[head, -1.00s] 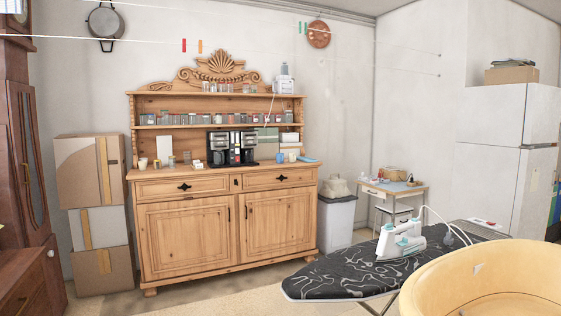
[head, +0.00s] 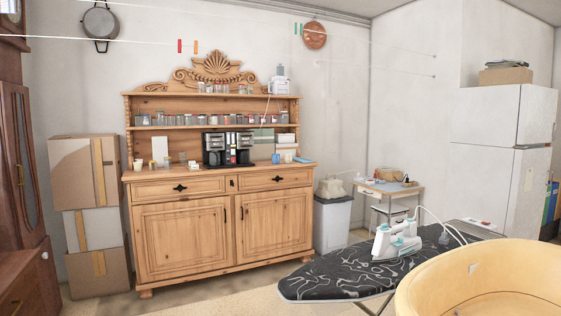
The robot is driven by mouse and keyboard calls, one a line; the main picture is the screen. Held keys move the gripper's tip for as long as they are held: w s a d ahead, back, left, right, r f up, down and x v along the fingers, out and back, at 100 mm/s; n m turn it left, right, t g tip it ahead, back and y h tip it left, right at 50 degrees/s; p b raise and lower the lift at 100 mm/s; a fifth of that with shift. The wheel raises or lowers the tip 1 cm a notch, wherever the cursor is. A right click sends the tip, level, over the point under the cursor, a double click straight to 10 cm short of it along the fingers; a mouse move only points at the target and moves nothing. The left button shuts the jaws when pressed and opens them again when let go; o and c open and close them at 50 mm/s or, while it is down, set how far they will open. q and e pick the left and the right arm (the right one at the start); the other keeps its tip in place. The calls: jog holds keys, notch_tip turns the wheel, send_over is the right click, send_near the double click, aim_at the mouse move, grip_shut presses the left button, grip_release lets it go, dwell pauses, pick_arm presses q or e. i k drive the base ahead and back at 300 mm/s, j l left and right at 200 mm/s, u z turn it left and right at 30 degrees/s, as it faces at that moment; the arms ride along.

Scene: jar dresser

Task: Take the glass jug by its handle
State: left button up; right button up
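A black and silver coffee machine (head: 216,150) stands on the counter of the wooden dresser (head: 265,225), across the room from me. It has two similar units side by side. Dark shapes low in the units may be glass jugs, but they are too small and dark to make out, and I cannot see a handle. Small clear glasses stand to the left of the machine. Neither of my grippers is in view.
An ironing board (head: 335,282) with an iron (head: 394,238) and a yellow tub (head: 485,285) fill the front right. Cardboard boxes (head: 85,175) are stacked left of the dresser, a grey bin (head: 333,222) stands right of it. Floor in front of the dresser looks clear.

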aim_at(215, 159)
jog(key=i+j+u, duration=0.2)
jog(key=i, duration=0.4)
jog(key=i+j+u, duration=0.2)
jog(key=i, duration=0.35)
jog(key=i+u, duration=0.2)
jog(key=i, duration=0.85)
jog(key=i+l+u, duration=0.2)
jog(key=i, duration=0.9)
jog(key=i+l+z, duration=0.2)
jog(key=i+z, duration=0.65)
jog(key=i, duration=0.15)
jog(key=i+j+z, duration=0.15)
jog(key=i+z, duration=0.3)
jog(key=i+j+z, duration=0.4)
jog(key=i+l, duration=0.15)
jog(key=i, duration=0.35)
jog(key=i+l+z, duration=0.1)
jog(key=i, duration=0.35)
jog(key=i+l, duration=0.15)
jog(key=i, duration=0.35)
jog(key=l+z, duration=0.05)
